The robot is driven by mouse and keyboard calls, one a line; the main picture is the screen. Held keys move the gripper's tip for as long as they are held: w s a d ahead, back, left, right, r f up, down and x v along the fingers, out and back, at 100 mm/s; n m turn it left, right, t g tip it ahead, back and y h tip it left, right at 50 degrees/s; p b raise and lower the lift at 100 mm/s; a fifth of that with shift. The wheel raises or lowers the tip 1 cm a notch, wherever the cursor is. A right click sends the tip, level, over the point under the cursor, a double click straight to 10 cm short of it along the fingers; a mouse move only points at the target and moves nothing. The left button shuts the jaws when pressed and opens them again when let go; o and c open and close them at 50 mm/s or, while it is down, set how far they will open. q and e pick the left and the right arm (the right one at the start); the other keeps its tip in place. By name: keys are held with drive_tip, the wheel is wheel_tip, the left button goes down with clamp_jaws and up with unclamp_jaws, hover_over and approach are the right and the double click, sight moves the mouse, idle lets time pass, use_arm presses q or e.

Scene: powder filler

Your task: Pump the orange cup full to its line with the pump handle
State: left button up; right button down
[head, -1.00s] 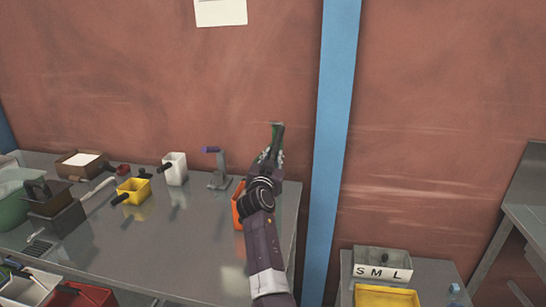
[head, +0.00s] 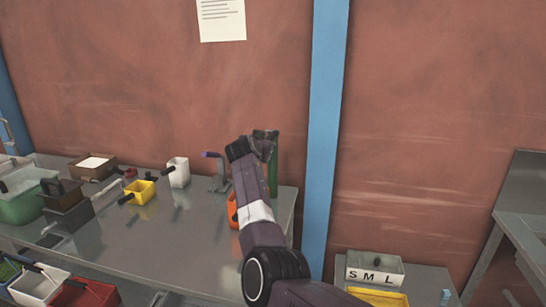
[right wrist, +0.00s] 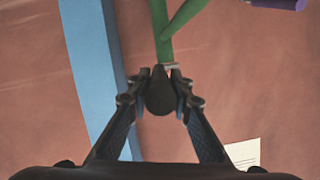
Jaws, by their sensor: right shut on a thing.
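The orange cup (head: 232,208) stands near the right end of the grey table, partly hidden behind my right arm, so its fill level and line cannot be seen. A green pump post (head: 273,177) rises behind my arm at the table's right end. My right gripper (head: 265,139) is at its top. In the right wrist view the gripper (right wrist: 161,93) is shut on the dark rounded end of the pump handle (right wrist: 161,95), with green bars (right wrist: 162,40) beyond it. My left gripper is not in view.
A grey stand with a purple lever (head: 211,154) is left of the post. A blue pillar (head: 327,130) is close on the right. The table's front middle is clear.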

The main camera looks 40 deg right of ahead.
wheel_tip(320, 180, up, 3)
drive_tip(key=shift+d+f+g+y+p, duration=0.15)
drive_tip(key=shift+g+y+p, duration=0.2)
drive_tip(key=shift+p, duration=0.7)
drive_tip(key=r+p, duration=0.1)
drive_tip(key=r+g+y+p, duration=0.1)
drive_tip(key=p, duration=0.1)
drive_tip(key=shift+w+d, duration=0.2)
drive_tip(key=shift+w, duration=0.05)
drive_tip(key=shift+w+d+r+p, duration=0.1)
drive_tip(key=shift+p, duration=0.25)
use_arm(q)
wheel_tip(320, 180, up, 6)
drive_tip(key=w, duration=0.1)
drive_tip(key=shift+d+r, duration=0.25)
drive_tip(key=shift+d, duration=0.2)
use_arm(e)
drive_tip(key=shift+r, duration=0.1)
drive_tip(key=c, duration=1.7)
unclamp_jaws()
drive_tip(key=shift+y, duration=0.25)
drive_tip(key=shift+c, duration=0.2)
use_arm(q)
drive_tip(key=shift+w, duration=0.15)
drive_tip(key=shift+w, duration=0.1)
